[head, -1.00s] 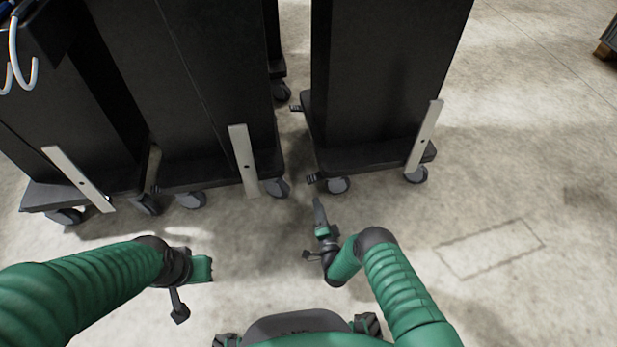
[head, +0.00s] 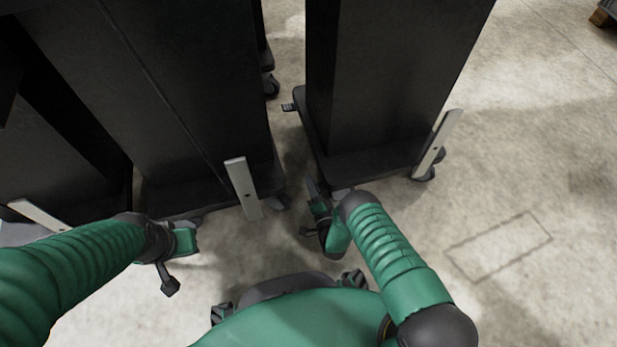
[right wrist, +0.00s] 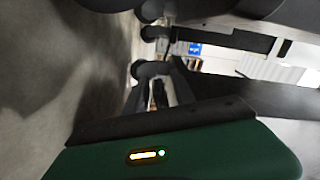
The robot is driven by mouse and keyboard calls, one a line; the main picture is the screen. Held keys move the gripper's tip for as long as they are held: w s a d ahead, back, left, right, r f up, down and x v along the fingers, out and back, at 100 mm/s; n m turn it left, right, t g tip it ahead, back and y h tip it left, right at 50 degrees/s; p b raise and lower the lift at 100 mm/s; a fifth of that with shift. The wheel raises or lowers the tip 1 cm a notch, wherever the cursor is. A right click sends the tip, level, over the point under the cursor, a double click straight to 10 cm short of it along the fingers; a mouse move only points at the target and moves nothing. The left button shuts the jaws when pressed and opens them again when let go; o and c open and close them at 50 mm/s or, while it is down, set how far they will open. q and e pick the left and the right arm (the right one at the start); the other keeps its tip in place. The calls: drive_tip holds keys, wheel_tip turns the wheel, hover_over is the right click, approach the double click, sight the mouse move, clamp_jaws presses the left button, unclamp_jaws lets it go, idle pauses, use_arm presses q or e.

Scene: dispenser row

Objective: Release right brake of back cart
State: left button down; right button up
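A tall black cart (head: 385,75) stands at the right in the head view on a dark wheeled base. A small ribbed brake pedal (head: 289,107) sticks out at the base's far left corner. The base's near left corner is hidden behind my right gripper (head: 312,187), which is low beside it, fingers pointing forward. Contact there cannot be told. In the right wrist view, dark wheels (right wrist: 150,68) and the cart's underside are close ahead; the finger gap is unclear. My left gripper (head: 182,240) is in front of the middle cart, apart from it.
More black carts (head: 190,90) stand to the left, with a narrow floor gap before the right cart. Pale upright bars (head: 243,188) are fixed at the carts' front edges. Another wheel (head: 271,86) shows behind. Floor (head: 550,170) at the right is clear.

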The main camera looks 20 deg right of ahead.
drive_tip(key=shift+c, duration=0.4)
clamp_jaws()
drive_tip(key=shift+s+f, duration=0.1)
idle(0.8)
